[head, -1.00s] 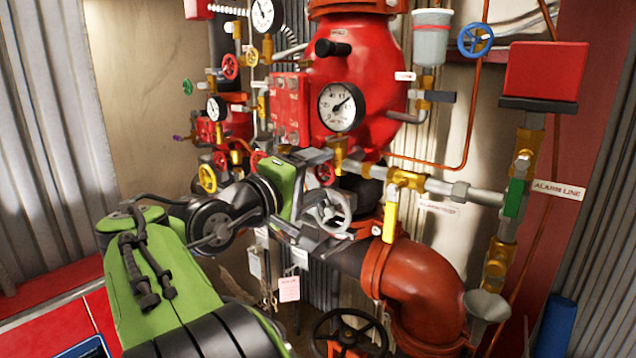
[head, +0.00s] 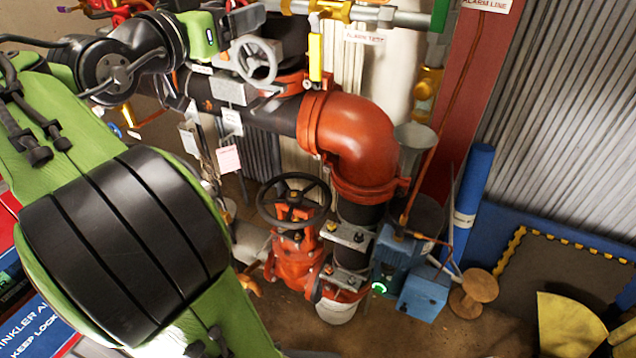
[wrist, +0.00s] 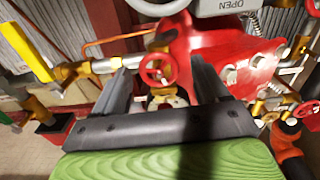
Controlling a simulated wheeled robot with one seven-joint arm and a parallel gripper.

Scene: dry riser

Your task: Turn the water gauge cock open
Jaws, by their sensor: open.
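My gripper (wrist: 160,66) is open. In the wrist view its two dark fingers stand apart, with a small red handwheel (wrist: 155,69) on a brass valve seen between them, apparently beyond the tips. No contact shows. I cannot tell whether this wheel belongs to the water gauge cock; no label on it is readable and no gauge dial is in view now. In the head view my gripper (head: 240,55) is at the upper left, by a grey handwheel (head: 254,76), partly hiding the pipework behind.
A yellow lever (head: 315,58) hangs right of my gripper on the alarm test line. A big orange-red pipe elbow (head: 355,135) and a dark handwheel (head: 293,201) stand below. A red body (wrist: 225,55) fills the wrist view's upper right. Blue boxes (head: 423,290) stand on the floor.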

